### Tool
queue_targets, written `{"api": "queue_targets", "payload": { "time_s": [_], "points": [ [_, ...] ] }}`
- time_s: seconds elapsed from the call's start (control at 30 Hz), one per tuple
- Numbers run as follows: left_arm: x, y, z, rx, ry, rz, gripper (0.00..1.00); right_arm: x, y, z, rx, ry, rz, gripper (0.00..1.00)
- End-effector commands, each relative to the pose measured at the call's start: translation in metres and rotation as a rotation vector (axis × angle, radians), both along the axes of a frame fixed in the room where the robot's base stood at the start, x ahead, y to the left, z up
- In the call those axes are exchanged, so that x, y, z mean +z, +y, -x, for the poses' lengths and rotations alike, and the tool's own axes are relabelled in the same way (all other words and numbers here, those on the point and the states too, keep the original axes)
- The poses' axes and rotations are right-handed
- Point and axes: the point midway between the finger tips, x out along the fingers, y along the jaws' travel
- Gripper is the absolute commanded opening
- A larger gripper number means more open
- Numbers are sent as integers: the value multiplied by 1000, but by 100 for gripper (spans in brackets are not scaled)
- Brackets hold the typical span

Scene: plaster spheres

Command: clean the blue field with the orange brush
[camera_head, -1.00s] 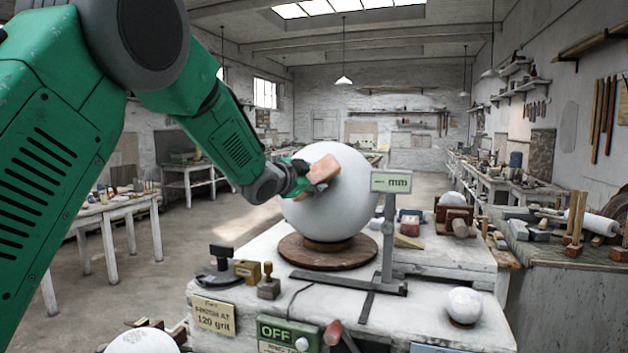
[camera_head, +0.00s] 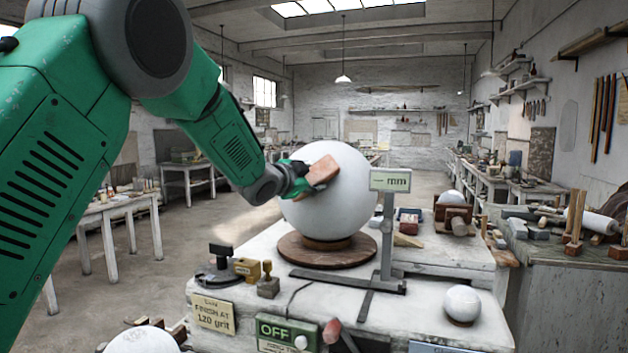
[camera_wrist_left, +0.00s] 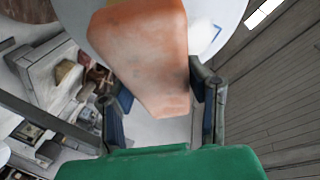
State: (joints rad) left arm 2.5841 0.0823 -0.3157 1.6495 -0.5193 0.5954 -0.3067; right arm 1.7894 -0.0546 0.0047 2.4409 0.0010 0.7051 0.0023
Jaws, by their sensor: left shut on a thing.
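My left gripper (camera_head: 299,178) is shut on an orange-pink block (camera_head: 322,171), which looks more like a sanding block than a brush. The block lies against the upper left side of a large white plaster sphere (camera_head: 345,205). In the left wrist view the block (camera_wrist_left: 145,45) sits between the two dark fingers of the gripper (camera_wrist_left: 163,88). There the sphere (camera_wrist_left: 228,12) shows behind it, with a small blue-edged patch beside the block. I see no clear blue field in the head view. My right gripper is not in view.
The sphere rests on a round brown turntable (camera_head: 300,254) on a white workbench (camera_head: 250,318). A gauge post with an "mm" display (camera_head: 390,180) stands close to the sphere's right. A small white sphere (camera_head: 462,303) sits at the front right. An OFF box (camera_head: 287,331) is at the front edge.

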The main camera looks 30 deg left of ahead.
Motion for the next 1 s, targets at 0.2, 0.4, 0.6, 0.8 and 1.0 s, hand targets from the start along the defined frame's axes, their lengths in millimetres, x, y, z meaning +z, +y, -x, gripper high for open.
{"api": "queue_targets", "payload": {
  "time_s": [0.2, 0.4, 0.6, 0.8, 1.0],
  "points": [
    [-5, 6, 5, 0, -1, 0, 10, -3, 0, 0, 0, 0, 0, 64],
    [-10, 11, 9, 0, -1, 0, 10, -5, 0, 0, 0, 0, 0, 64],
    [-9, 11, 8, 0, -1, 0, 10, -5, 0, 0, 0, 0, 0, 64],
    [-3, 5, 4, -1, -2, -1, 10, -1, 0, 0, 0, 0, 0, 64],
    [4, -4, -1, 0, -1, 0, 10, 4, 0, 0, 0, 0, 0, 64]
  ]
}}
